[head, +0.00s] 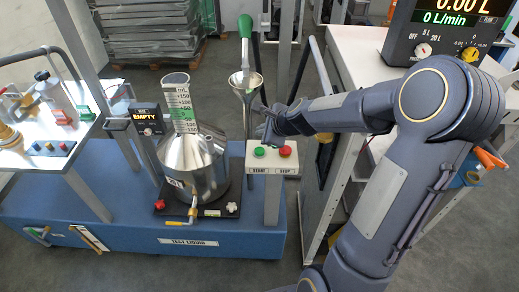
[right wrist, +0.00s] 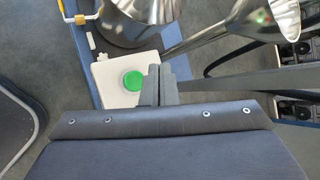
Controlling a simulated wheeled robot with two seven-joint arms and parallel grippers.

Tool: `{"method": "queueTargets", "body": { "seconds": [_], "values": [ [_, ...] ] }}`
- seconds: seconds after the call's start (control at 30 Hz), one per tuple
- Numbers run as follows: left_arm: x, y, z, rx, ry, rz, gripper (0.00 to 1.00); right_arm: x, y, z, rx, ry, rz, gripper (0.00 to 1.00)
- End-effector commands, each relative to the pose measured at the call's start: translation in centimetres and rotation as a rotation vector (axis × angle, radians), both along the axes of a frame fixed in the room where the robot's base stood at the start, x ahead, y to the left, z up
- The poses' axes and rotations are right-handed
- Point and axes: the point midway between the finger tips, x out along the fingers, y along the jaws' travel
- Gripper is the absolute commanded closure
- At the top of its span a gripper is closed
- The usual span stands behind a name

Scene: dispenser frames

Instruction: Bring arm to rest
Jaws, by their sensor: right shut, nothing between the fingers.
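My right arm reaches in from the right in the head view. Its gripper (head: 264,112) is shut and empty, just above and behind the white button box (head: 272,158). The box has a green START button (head: 260,152) and a red STOP button (head: 285,151). In the right wrist view the shut fingers (right wrist: 160,82) show right beside the green button (right wrist: 134,80). The red button is not visible there. I cannot tell whether the fingers touch the box. My left gripper is not in view.
A steel vessel (head: 190,165) with a graduated cylinder stands on the blue base (head: 130,220). A steel funnel (head: 246,82) with a green-handled tool stands behind the button box. A white table (head: 350,50) with a flow display (head: 445,30) is at right. A side table (head: 60,150) is at left.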

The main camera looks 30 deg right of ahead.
Motion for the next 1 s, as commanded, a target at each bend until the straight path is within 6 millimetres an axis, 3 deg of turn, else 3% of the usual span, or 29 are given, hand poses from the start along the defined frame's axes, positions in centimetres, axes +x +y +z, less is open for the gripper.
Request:
{"method": "queueTargets", "body": {
  "seconds": [0.33, 0.47, 0.57, 0.7, 0.9, 1.0],
  "values": [
    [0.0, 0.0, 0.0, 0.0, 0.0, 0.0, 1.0, -0.1, 0.1, 0.1, -0.004, -0.001, 0.007, 1.0],
    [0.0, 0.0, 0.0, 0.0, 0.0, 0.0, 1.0, -1.6, 1.6, 2.0, -0.079, -0.026, 0.132, 1.0],
    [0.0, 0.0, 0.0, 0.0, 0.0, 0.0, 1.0, -5.0, 4.2, 4.7, -0.227, -0.066, 0.36, 1.0],
    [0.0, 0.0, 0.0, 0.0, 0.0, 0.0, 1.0, -12.5, 8.3, 7.3, -0.512, -0.137, 0.787, 1.0],
    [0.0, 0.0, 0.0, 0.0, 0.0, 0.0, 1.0, -22.5, 11.3, 6.9, -0.874, -0.218, 1.306, 1.0],
    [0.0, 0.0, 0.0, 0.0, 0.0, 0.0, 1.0, -25.6, 11.7, 6.0, -0.991, -0.241, 1.474, 1.0]
  ]
}}
